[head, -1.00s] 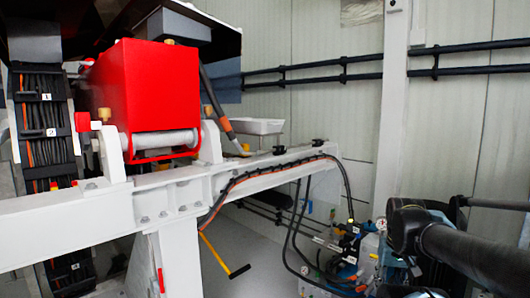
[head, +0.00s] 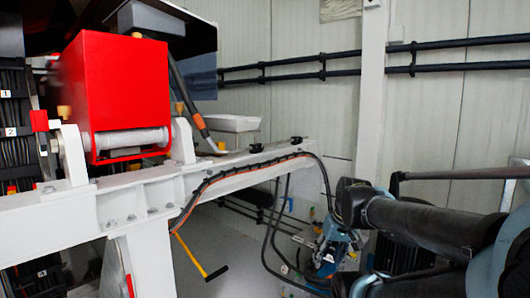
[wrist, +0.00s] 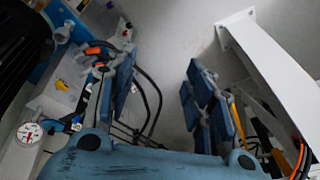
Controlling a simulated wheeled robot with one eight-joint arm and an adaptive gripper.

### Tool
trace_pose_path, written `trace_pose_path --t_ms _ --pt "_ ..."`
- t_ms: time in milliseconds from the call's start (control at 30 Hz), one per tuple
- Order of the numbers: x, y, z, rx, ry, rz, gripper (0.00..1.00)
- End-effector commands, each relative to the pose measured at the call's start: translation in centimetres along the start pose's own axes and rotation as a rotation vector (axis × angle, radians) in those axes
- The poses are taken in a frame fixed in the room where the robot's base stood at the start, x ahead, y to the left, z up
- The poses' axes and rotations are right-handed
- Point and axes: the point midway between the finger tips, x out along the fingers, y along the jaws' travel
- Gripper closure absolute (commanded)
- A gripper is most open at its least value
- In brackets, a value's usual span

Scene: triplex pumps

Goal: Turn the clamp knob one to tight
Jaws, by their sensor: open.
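Two small black knobs, the left one (head: 257,148) and the right one (head: 297,140), stand on top of the white beam (head: 235,162) in the head view. I cannot tell which is clamp knob one, or whether either is tight. My gripper (head: 328,262) is low in front of the beam's right end, well below the knobs and apart from them. In the wrist view my gripper (wrist: 160,78) has its two blue fingers spread wide with nothing between them. The knobs are not clearly visible in the wrist view.
A red box (head: 115,85) sits on the beam at left. A white tray (head: 232,123) stands behind the beam. Black hoses (head: 272,215) hang at its right end. The wrist view shows a pressure gauge (wrist: 29,132) at left and a white post (wrist: 265,60) at right.

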Motion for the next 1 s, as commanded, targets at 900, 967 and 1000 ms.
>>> trace_pose_path --t_ms 900,967,1000 --pt "-10.8 -8.3 -36.0 -0.552 0.909 -0.551 0.52" --pt "-11.5 -7.8 -38.0 -0.566 0.977 -0.551 0.52" --pt "-11.8 -7.5 -39.1 -0.573 1.019 -0.547 0.52"
